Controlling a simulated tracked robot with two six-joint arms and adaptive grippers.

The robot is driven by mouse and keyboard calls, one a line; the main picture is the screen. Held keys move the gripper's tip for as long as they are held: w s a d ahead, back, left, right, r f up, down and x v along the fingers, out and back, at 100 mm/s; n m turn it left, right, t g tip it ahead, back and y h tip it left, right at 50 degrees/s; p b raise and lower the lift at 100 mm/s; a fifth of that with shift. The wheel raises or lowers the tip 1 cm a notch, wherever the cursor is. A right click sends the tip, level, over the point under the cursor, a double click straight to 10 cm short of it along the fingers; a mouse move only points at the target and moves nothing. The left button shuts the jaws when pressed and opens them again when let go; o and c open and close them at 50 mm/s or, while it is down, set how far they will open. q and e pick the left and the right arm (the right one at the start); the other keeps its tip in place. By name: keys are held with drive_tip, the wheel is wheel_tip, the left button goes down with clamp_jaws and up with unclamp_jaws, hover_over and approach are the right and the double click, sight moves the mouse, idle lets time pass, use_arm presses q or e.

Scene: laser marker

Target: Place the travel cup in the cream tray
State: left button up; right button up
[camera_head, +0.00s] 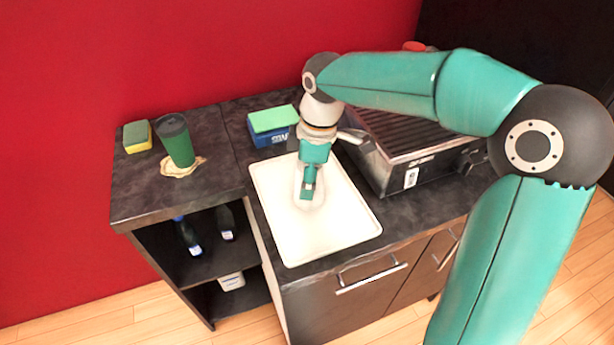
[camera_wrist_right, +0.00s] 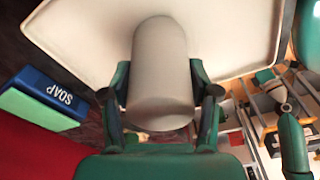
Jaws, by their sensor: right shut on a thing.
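A green travel cup (camera_head: 177,143) with a dark lid stands upright on the left part of the dark counter, on a tan, irregular patch. The cream tray (camera_head: 276,228) lies on the counter in the middle, and its surface also shows in the right wrist view (camera_wrist_right: 90,30). My right gripper (camera_head: 309,184) is over the tray, shut on a pale, rounded cylinder (camera_wrist_right: 160,70) that is not the green cup. Whether this cylinder touches the tray floor, I cannot tell. My left gripper is not in view.
A blue soap box (camera_head: 270,136) with a green top stands behind the tray. A yellow-green sponge (camera_head: 138,137) is at the far left. A ribbed grill-like appliance (camera_head: 410,160) stands right of the tray. Bottles (camera_head: 188,236) stand on the open shelf below.

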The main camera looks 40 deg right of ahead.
drive_tip(key=o, duration=1.3)
drive_tip(key=shift+c, duration=0.2)
drive_tip(key=r, duration=0.8)
drive_tip(key=s+d+r+p, duration=0.1)
drive_tip(key=r, duration=0.3)
